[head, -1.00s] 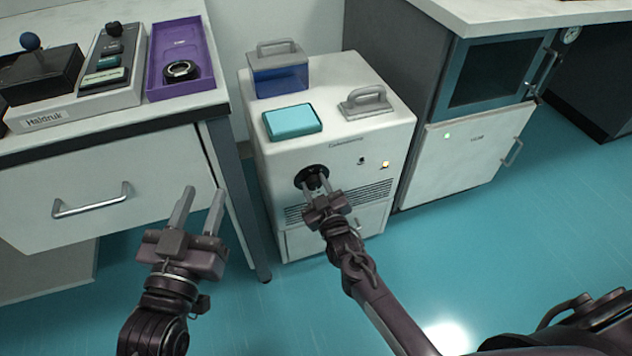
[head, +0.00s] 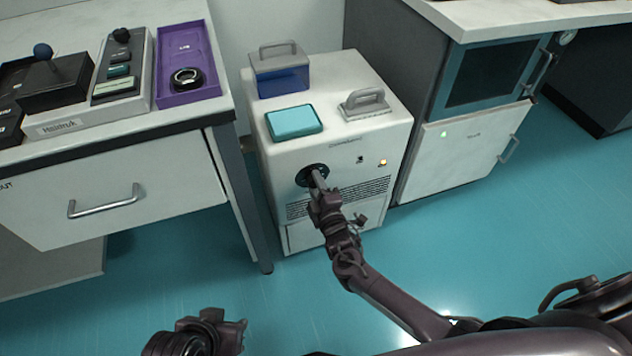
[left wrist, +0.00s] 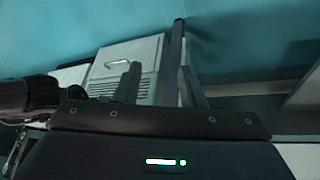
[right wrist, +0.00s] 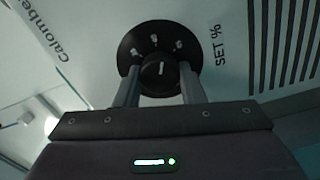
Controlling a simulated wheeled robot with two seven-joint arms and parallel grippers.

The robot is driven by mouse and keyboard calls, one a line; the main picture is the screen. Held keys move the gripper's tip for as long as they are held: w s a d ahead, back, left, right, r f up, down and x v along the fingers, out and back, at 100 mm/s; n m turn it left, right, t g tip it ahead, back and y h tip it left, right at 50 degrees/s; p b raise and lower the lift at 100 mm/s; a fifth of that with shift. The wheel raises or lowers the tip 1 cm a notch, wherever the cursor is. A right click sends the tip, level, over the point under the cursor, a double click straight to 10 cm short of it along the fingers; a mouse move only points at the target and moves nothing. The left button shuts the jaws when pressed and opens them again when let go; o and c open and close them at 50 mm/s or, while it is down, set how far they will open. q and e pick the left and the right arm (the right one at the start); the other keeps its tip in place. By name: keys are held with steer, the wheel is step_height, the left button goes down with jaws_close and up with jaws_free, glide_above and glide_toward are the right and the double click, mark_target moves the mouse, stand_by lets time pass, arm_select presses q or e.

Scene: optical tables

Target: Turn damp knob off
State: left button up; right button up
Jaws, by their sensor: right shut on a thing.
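The knob (right wrist: 160,72) is black and round with a white pointer line, set on a black dial plate (right wrist: 155,38) with small white marks. In the head view the dial plate (head: 309,173) is on the front of a white cabinet unit (head: 345,152); the knob there is mostly hidden by my gripper. My right gripper (head: 319,182) is shut on the knob, with one finger on each side of it in the right wrist view (right wrist: 160,85). My left gripper (head: 228,328) is low at the bottom of the head view; its fingers stand apart and empty in the left wrist view (left wrist: 160,85).
On the unit stand a blue box with a grey handle (head: 280,80), a teal box (head: 294,122) and a grey handled piece (head: 365,104). An amber lamp (head: 383,162) glows on its front. A drawer table (head: 120,185) stands left, a cabinet (head: 465,155) right. Floor in front is free.

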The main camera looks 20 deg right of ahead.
arm_select(q)
steer(key=s+a+r+n+g+y+p, duration=0.1)
steer(key=s+a+g+y+p, duration=0.1)
steer(key=a+g+p, duration=0.1)
steer(key=shift+a+r+p, duration=0.3)
steer(key=shift+a+p, duration=0.55)
steer(key=shift+a, duration=0.55)
arm_select(e)
steer(key=shift+d+f+n, duration=0.1)
steer(key=shift+f+n, duration=0.05)
steer(key=shift+n, duration=5.65)
steer(key=shift+f+n, duration=0.1)
steer(key=shift+n, duration=5.7)
arm_select(q)
steer(key=shift+s, duration=0.1)
arm_select(e)
steer(key=o, duration=0.9)
arm_select(q)
steer(key=shift+s+f, duration=0.1)
steer(key=shift+s, duration=0.05)
arm_select(e)
steer(key=shift+o, duration=0.4)
arm_select(q)
steer(key=shift+s, duration=0.1)
arm_select(e)
steer(key=shift+s, duration=0.1)
